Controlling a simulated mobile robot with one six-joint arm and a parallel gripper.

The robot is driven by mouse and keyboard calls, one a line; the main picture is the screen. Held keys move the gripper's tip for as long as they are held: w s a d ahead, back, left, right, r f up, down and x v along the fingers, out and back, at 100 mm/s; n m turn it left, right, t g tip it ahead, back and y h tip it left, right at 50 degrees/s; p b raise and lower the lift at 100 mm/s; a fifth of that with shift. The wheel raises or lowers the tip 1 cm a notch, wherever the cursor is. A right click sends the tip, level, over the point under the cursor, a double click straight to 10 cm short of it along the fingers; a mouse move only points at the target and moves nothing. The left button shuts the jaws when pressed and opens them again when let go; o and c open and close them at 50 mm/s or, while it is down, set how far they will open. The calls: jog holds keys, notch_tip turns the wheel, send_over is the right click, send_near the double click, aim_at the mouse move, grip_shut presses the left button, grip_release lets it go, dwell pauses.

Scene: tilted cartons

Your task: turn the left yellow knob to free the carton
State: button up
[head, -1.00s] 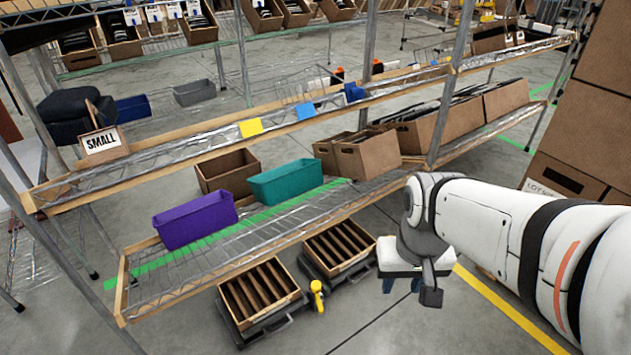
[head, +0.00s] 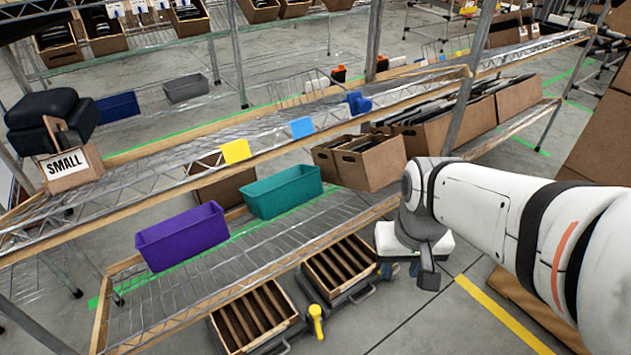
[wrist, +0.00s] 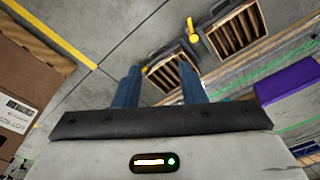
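A yellow knob (head: 316,318) stands low near the floor, between two slatted wooden cartons on dark bases. The left carton (head: 250,318) is nearer and the right carton (head: 340,265) is farther back. In the wrist view the yellow knob (wrist: 190,30) shows beyond my fingers, between both cartons. I see only one yellow knob clearly. My gripper (wrist: 160,85) points toward the cartons, with its two blue fingers wide apart and nothing between them. In the head view my gripper (head: 400,268) hangs right of the right carton, apart from the knob; its fingers are mostly hidden.
Open floor with a yellow line (head: 500,315) lies to the right. Brown boxes (head: 600,140) stand at far right.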

jog(key=shift+o, duration=0.7)
jog(key=shift+w, duration=0.2)
jog(key=o, duration=0.3)
jog(key=w+a+f+m, duration=0.1)
jog(key=w+a+f, duration=0.2)
jog(key=w+f, duration=0.3)
jog(key=w, duration=0.4)
jog(key=shift+a+f+m, duration=0.25)
jog(key=shift+f+m, duration=0.05)
jog(key=m+g, duration=0.1)
jog(key=m, duration=0.4)
send_over(315, 309)
notch_tip(315, 309, down, 38)
jog(key=shift+f, duration=0.25)
notch_tip(315, 309, down, 6)
jog(key=shift+f+b, duration=0.15)
jog(key=shift+b, duration=1.1)
jog(key=shift+f, duration=0.65)
jog(key=shift+c, duration=0.2)
